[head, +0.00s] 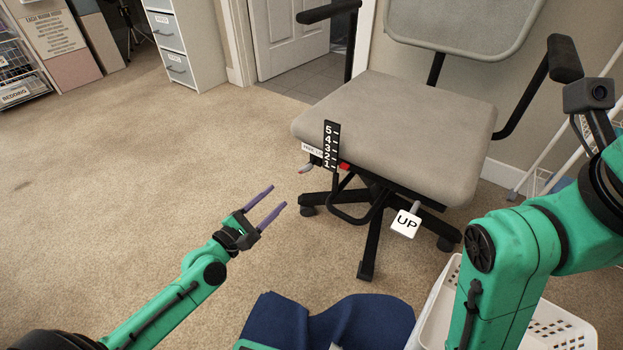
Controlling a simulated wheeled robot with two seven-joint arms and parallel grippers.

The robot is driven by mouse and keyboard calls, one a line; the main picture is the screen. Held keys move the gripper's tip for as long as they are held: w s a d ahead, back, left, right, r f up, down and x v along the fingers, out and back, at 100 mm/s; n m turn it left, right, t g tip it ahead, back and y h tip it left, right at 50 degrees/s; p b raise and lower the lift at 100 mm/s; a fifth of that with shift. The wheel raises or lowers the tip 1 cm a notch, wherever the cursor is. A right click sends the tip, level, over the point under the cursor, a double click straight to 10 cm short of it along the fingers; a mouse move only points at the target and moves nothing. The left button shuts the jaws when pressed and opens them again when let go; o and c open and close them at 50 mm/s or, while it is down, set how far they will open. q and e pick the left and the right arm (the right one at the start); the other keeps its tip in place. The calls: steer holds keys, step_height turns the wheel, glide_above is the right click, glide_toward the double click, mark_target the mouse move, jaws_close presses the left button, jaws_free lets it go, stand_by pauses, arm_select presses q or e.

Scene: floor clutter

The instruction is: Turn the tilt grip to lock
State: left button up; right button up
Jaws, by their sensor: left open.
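A grey office chair (400,125) stands ahead, facing me. A small grey grip (306,169) sticks out under the left front of its seat, below a white label (312,149) too small to read fully. I take it for the tilt grip; its lock state cannot be told. A black number scale (331,146) and a red marker (345,166) are beside it. Another lever with a white "UP" tag (406,223) hangs under the seat's right front. My left gripper (278,196) is open and empty, left of and below the small grip, apart from it. My right gripper is out of the picture.
Dark blue cloth (325,322) lies on the floor at the bottom centre. A white basket (561,326) stands at the lower right, partly behind my right arm. A white drawer unit (186,45) stands at the back. The carpet to the left is clear.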

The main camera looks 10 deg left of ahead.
mark_target(303, 171)
arm_select(q)
steer(key=b+x, duration=0.1)
steer(key=x, duration=1.2)
steer(key=shift+w+d+r, duration=0.1)
steer(key=shift+w+r, duration=0.1)
steer(key=shift+w, duration=0.1)
steer(key=shift+c, duration=0.3)
jaws_close()
